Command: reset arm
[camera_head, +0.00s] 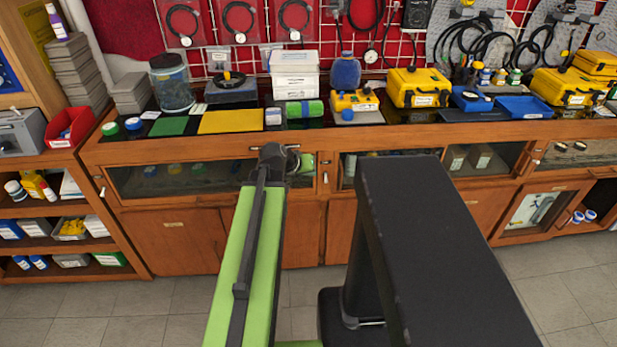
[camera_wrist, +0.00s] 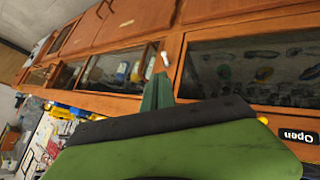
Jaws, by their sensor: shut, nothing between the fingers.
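My green and black arm (camera_head: 245,255) reaches forward in the head view. Its far end is in front of the wooden workbench (camera_head: 130,152), near the glass-fronted compartments. My gripper (camera_wrist: 158,88) shows in the wrist view as a narrow dark green shape beyond the black and green body of my wrist. It is shut and empty. In the head view the fingers are mostly hidden behind the arm's end. Wooden cabinet doors and glass panels lie beyond the gripper in the wrist view; I cannot tell the gap.
Yellow cases (camera_head: 417,88), a glass jar (camera_head: 171,82) and a white box (camera_head: 294,75) stand on the bench. Open shelves with a red bin (camera_head: 70,128) are at the left. The tiled floor (camera_head: 110,310) looks clear in front of the bench.

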